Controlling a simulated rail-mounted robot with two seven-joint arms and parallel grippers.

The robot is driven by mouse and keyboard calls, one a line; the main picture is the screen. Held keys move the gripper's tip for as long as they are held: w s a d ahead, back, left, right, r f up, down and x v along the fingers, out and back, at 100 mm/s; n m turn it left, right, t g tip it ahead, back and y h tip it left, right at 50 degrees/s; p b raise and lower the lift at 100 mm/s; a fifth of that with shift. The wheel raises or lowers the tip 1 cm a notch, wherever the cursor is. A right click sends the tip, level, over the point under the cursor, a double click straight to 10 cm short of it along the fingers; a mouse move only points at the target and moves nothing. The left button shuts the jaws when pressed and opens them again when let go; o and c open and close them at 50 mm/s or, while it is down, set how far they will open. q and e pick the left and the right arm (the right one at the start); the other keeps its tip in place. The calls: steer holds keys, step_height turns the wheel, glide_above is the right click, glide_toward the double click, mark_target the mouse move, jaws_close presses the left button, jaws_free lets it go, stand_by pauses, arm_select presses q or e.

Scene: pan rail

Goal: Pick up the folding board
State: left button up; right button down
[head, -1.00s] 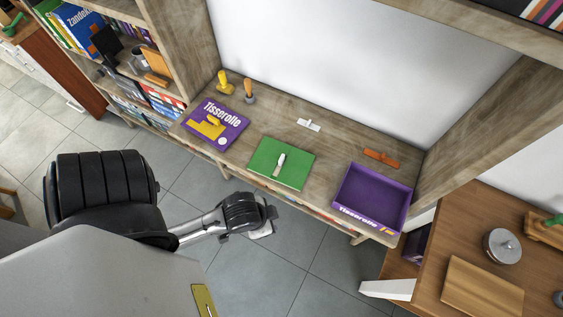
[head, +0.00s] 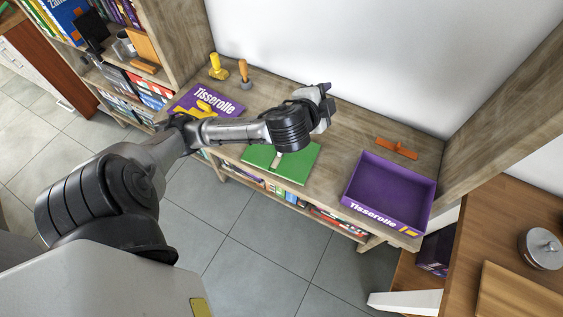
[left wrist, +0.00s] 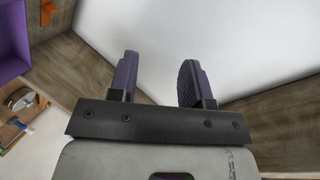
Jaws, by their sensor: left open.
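The green folding board (head: 298,164) lies flat on the wooden shelf top, between the purple lid and the purple box. A small tool with a pale handle (head: 278,159) lies on it. My left forearm and wrist cover the board's back edge in the head view. My left gripper (head: 325,98) is past the board, above the back of the shelf top near the white wall. It is open and empty; its two dark fingers (left wrist: 157,78) stand apart in the left wrist view, facing the wall. My right gripper is not in view.
The open purple box (head: 390,187) stands right of the board, with an orange piece (head: 396,148) behind it. The purple Tisserolle lid (head: 218,99) lies left, partly behind my arm. Yellow (head: 218,68) and orange-handled (head: 244,74) stamps stand at the back left. Side panels flank the shelf top.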

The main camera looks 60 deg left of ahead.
arm_select(q)
steer(key=w+a+r+m+t+h+b, duration=0.1)
steer(key=w+r+m+t+h+b, duration=0.15)
steer(key=r+m+t, duration=0.45)
steer(key=w+r+m+t+h+b, duration=0.25)
steer(key=r+m+t, duration=0.25)
steer(key=r, duration=0.4)
steer(key=s+d+m+g+h, duration=0.1)
steer(key=d+m+g+h, duration=0.25)
steer(key=m+h, duration=0.6)
steer(key=g+y+p, duration=0.1)
steer(key=g+y, duration=0.7)
steer(key=g, duration=1.3)
glide_above(281, 150)
steer(key=a, duration=0.1)
steer(key=shift+m, duration=0.45)
steer(key=f, duration=3.4)
steer(key=shift+w+a, duration=0.2)
steer(key=shift+w, duration=0.15)
step_height(281, 150, down, 4)
steer(key=shift+d+f+p, duration=0.1)
steer(key=shift+d+p, duration=0.05)
steer(key=shift+p, duration=0.45)
steer(key=shift+f, duration=0.6)
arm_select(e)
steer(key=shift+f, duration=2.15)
